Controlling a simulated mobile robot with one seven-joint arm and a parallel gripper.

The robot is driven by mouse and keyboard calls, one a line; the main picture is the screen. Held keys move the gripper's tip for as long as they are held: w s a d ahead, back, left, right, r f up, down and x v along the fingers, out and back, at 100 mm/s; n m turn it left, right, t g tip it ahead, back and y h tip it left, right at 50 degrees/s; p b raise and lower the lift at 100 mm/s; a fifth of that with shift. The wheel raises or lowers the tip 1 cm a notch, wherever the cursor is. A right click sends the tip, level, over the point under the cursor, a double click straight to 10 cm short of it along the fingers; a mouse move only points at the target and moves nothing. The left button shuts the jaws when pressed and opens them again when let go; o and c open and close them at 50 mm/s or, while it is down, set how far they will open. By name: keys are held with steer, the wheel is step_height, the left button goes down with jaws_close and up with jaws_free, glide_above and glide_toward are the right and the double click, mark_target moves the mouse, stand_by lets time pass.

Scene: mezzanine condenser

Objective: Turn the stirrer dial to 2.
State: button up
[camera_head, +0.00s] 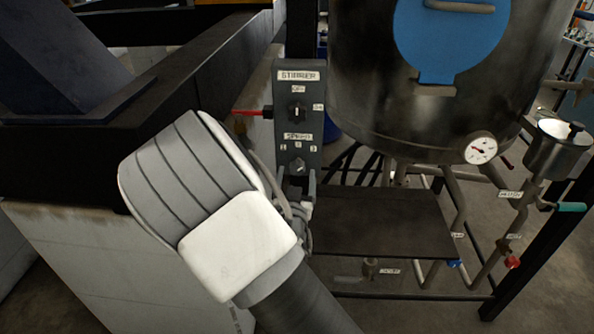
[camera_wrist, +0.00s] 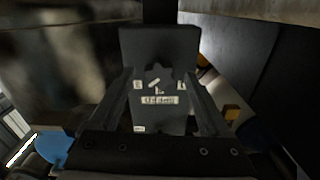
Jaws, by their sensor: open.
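The grey stirrer panel (camera_head: 286,122) stands upright left of the tank. Its lower knob, the speed dial (camera_head: 299,165), sits under the SPEED label, with 1, 2 and 3 arranged around its top. The panel appears upside down in the wrist view, with the speed dial (camera_wrist: 155,76) between my fingers. A pale slanted mark shows on the dial; I cannot surely tell which number it points to. My gripper (camera_head: 297,184) is open just in front of the dial; in the wrist view my gripper (camera_wrist: 157,105) has one finger on each side. I cannot tell whether they touch it.
The upper STIRRER switch (camera_head: 297,111) has OFF above it and another label at right. A red lever (camera_head: 250,113) sticks out left of the panel. The steel tank (camera_head: 400,110) with a gauge (camera_head: 481,149) stands close at right. A dark shelf (camera_head: 375,222) lies below.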

steer(key=shift+w, duration=1.25)
jaws_close()
